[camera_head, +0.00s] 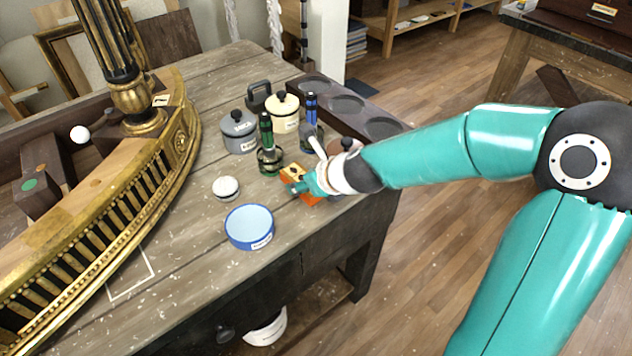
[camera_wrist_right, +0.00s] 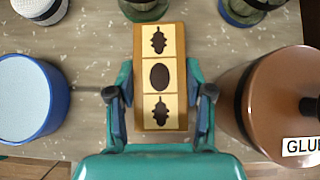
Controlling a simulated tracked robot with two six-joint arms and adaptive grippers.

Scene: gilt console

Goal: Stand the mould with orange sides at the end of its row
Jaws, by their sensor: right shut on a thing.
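The mould with orange sides (camera_head: 306,196) is at the bench's right part, partly hidden by my right gripper (camera_head: 298,186). In the wrist view the mould (camera_wrist_right: 160,75) has a pale top with dark hollows: two leaf shapes and an oval between them. My right gripper (camera_wrist_right: 160,101) is shut on its near part, one finger at each long side. I cannot tell whether the mould touches the bench. My left gripper is not in view. No row of like moulds is clear; dark blocks (camera_head: 36,190) with coloured dots stand at the far left.
A blue tub (camera_head: 250,238), a white-topped jar (camera_head: 226,188), a grey pot (camera_head: 238,132), a cream pot (camera_head: 284,112) and brush holders surround the mould. A brown glue pot (camera_wrist_right: 270,105) is close on its right. A gilt curved piece (camera_head: 150,180) fills the left.

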